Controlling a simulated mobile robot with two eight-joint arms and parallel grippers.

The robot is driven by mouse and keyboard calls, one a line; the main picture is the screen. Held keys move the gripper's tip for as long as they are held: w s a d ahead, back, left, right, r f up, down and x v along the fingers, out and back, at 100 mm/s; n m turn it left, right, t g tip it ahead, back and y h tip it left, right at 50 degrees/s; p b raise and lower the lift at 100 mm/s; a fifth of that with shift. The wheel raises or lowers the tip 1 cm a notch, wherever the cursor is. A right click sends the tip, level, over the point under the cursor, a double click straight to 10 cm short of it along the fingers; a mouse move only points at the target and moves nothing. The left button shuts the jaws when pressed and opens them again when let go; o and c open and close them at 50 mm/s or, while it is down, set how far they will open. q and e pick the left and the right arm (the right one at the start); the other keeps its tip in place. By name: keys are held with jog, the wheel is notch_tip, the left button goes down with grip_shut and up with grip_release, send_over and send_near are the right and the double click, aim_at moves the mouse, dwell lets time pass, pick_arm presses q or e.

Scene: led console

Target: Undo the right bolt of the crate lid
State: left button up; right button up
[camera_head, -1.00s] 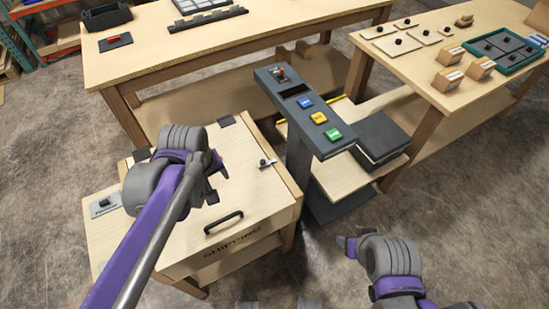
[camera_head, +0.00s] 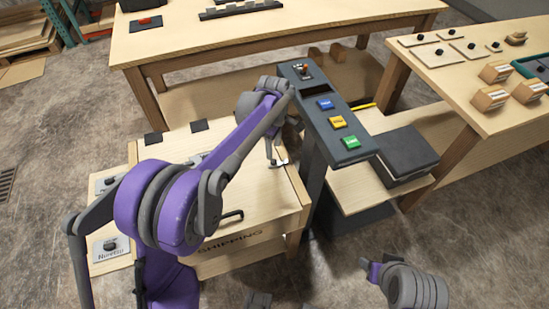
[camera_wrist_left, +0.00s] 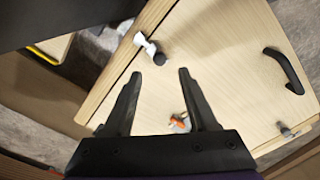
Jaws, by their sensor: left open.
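The shipping crate's wooden lid (camera_head: 262,195) lies flat and closed. Its right bolt (camera_head: 279,162) is near the lid's right edge, partly covered by my left gripper (camera_head: 271,150) in the head view. In the left wrist view the bolt (camera_wrist_left: 152,50) shows as a pale metal piece with a dark round knob, just past the fingertips. My left gripper (camera_wrist_left: 161,74) is open and empty above the lid, apart from the knob. My right gripper (camera_head: 368,267) is low at the right, away from the crate; its jaws are too small to read.
A black lid handle (camera_wrist_left: 284,70) and another bolt (camera_wrist_left: 286,131) show in the left wrist view. A dark console (camera_head: 327,115) with blue, yellow and green buttons stands close to the crate's right side. Wooden tables stand behind and at right. Open floor lies in front.

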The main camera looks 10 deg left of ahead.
aim_at(273, 161)
pick_arm(q)
notch_tip(273, 161, down, 6)
jog(key=shift+f, duration=0.15)
jog(key=shift+c, duration=0.2)
grip_shut()
dwell(1.4)
